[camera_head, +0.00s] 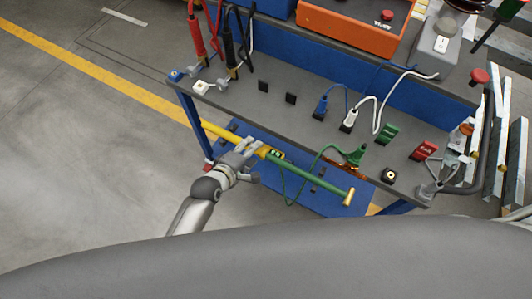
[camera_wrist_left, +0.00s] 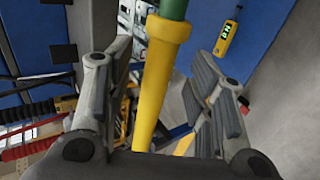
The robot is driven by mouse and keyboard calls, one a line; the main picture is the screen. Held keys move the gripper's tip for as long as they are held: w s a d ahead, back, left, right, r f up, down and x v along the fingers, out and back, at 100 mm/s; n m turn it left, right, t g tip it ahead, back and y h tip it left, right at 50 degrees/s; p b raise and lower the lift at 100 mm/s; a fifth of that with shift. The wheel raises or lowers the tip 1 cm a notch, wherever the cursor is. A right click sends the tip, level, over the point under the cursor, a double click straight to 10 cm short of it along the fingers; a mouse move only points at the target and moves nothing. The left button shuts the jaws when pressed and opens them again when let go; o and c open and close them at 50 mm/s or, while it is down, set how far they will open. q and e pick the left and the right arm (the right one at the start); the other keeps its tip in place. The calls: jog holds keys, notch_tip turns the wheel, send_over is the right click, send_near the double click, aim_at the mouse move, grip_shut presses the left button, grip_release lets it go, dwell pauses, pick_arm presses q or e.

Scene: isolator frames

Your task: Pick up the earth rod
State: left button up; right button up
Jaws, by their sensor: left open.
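The earth rod (camera_head: 312,179) is a long pole, yellow on its left part and green on its right, with a brass-coloured end piece. It lies slantwise along the front of the workbench, below the top. My left gripper (camera_head: 249,156) is at the rod near where yellow meets green. In the left wrist view, the rod (camera_wrist_left: 160,72) runs between the two spread fingers of the open left gripper (camera_wrist_left: 150,95), with gaps on both sides. The fingers hide part of the rod in the head view. My right gripper is not in view.
The grey workbench top (camera_head: 260,110) holds red and black probes (camera_head: 196,38), several coloured plugs and cables. A green cable (camera_head: 318,158) hangs by the rod. An orange box (camera_head: 350,25) stands behind. Metal posts (camera_head: 485,140) stand at right. The floor at left is clear.

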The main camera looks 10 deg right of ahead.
pick_arm(q)
jog(key=shift+x, duration=0.8)
jog(key=shift+r, duration=0.1)
grip_shut()
